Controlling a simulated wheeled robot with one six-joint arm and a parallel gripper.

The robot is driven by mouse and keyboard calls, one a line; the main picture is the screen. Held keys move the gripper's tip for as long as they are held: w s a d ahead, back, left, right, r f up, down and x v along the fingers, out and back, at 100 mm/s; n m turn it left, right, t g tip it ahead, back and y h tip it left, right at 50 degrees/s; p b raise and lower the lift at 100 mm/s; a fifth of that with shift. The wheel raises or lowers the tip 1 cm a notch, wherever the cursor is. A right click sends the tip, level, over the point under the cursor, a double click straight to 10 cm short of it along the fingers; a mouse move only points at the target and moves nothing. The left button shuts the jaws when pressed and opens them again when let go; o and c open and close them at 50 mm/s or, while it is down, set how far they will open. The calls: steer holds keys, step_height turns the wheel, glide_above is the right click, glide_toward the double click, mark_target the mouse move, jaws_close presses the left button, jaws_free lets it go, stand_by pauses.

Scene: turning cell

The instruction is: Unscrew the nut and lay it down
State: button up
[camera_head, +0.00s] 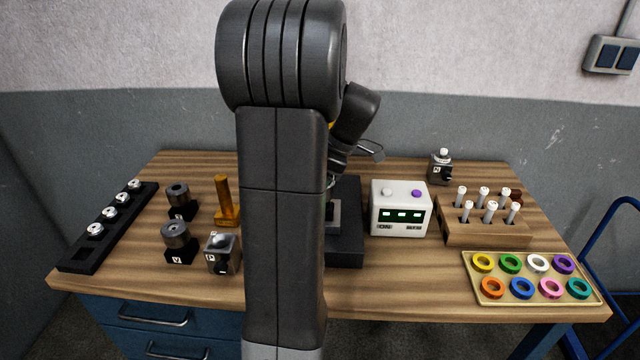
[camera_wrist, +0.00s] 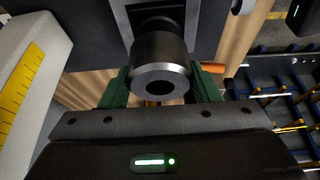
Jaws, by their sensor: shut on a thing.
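The nut (camera_wrist: 160,62), a dark round metal piece with a bright end ring and a central hole, sits between the two green fingers of my gripper (camera_wrist: 158,76) in the wrist view. The gripper is shut on it. Its far end meets a dark fixture (camera_wrist: 90,22); I cannot tell how far it is threaded on. In the head view my own arm hides the gripper and the nut. Part of a black stand (camera_head: 345,248) shows beside the arm at mid-table.
A white box with green displays (camera_head: 400,212) stands right of the stand. Further right are a wooden rack (camera_head: 485,236) and a tray of coloured rings (camera_head: 532,302). On the left are a black strip (camera_head: 82,258), dark round pieces on blocks (camera_head: 176,236) and an orange post (camera_head: 224,203).

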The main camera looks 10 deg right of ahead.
steer(key=shift+r, duration=0.2)
steer(key=shift+r+p, duration=1.7)
steer(key=shift+r, duration=0.8)
steer(key=shift+f, duration=0.1)
